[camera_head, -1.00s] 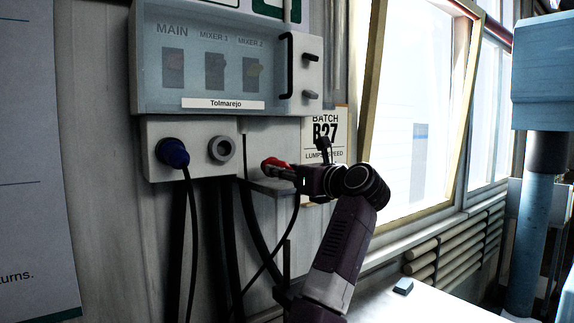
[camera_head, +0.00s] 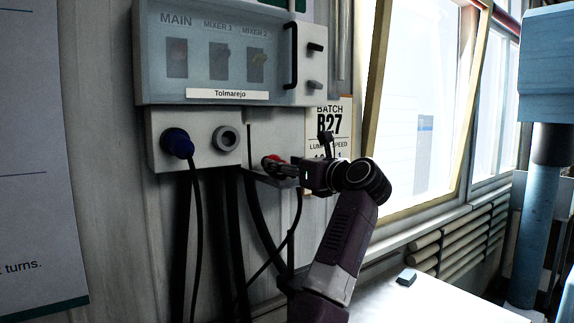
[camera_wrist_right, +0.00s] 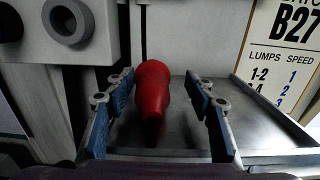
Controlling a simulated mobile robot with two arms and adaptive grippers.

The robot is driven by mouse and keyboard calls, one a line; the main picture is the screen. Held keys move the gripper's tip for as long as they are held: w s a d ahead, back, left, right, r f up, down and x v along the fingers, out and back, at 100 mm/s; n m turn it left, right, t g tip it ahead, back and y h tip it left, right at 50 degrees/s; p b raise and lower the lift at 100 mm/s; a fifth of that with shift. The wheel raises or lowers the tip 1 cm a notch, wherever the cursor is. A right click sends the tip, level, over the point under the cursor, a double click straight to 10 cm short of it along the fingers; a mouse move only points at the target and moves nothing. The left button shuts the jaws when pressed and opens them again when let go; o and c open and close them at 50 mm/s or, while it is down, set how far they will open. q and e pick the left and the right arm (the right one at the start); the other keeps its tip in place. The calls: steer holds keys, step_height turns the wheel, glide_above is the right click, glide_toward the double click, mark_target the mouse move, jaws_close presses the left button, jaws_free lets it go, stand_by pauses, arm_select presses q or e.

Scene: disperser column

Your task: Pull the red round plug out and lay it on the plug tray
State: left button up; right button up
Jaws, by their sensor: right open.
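The red round plug (camera_wrist_right: 152,88) lies on the metal plug tray (camera_wrist_right: 262,124) in the right wrist view, its wide end pointing away from me. My right gripper (camera_wrist_right: 161,84) is open, with its blue-padded fingers on either side of the plug and a gap visible on the right side. In the head view the red plug (camera_head: 269,163) is mostly hidden behind my right gripper (camera_head: 283,170), above the tray (camera_head: 262,181). The grey round socket (camera_head: 226,138) to its left is empty. My left gripper is not in view.
A blue plug (camera_head: 177,144) with a black cable sits left of the empty socket. A switch box (camera_head: 218,97) with a clear cover and black handle is above. A batch card (camera_head: 341,115) hangs behind the gripper. The right part of the tray is bare.

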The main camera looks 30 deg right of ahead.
steer(key=s+d, duration=0.1)
steer(key=s, duration=1.1)
steer(key=shift+d, duration=0.35)
